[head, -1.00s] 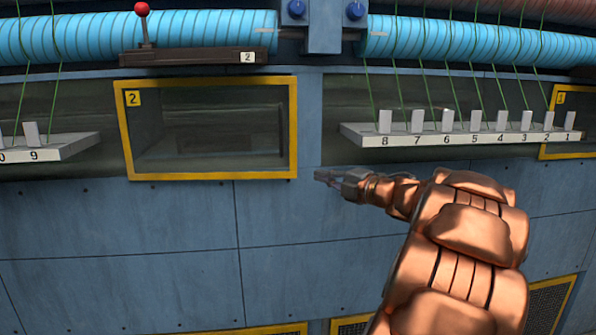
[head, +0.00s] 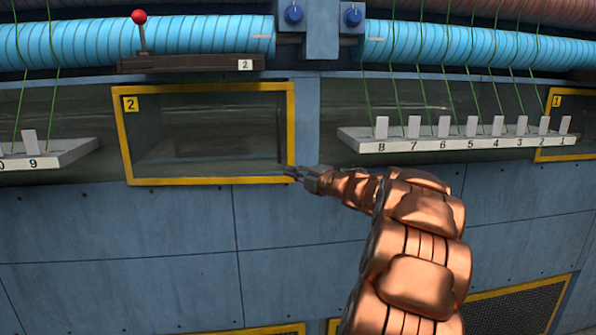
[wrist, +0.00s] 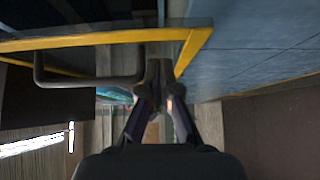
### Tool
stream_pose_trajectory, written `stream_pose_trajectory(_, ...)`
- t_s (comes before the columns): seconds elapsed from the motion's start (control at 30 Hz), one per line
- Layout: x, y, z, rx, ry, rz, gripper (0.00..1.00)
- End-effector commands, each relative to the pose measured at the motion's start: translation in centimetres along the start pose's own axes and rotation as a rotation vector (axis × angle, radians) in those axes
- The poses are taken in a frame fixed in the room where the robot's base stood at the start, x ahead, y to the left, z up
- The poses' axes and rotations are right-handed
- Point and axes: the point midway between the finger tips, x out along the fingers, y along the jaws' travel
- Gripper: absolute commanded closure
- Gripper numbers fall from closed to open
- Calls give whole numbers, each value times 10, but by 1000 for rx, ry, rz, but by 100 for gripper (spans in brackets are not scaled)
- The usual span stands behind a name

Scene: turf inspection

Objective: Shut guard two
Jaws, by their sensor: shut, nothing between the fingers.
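Guard two (head: 291,125) is a yellow-framed window marked 2, left of centre in the head view. Whether its pane is open or closed is hard to tell. My gripper (head: 288,171) is shut and empty, its tips overlapping the frame's lower right corner; I cannot tell if they touch. In the wrist view, the yellow frame edge (wrist: 90,40) crosses the top, and a dark bar-shaped handle (wrist: 88,80) runs up to the shut fingers (wrist: 160,85). Contact with the handle is unclear.
A red-knobbed lever (head: 139,18) stands on a dark rail marked 2 above the window. A shelf with numbered white blocks (head: 450,143) is on the right, another (head: 60,152) on the left. Blue ribbed pipes (head: 200,40) run above.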

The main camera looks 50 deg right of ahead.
Motion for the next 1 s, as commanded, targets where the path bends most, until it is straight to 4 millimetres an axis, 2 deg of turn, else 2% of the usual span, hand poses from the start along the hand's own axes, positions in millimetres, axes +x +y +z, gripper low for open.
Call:
stream_pose_trajectory(0.23, 13, 1, 13, -1, 2, 0, 100)
stream_pose_trajectory(0.8, 17, 0, 16, -1, 4, -1, 100)
stream_pose_trajectory(1.0, 32, 3, 22, -3, 32, -2, 100)
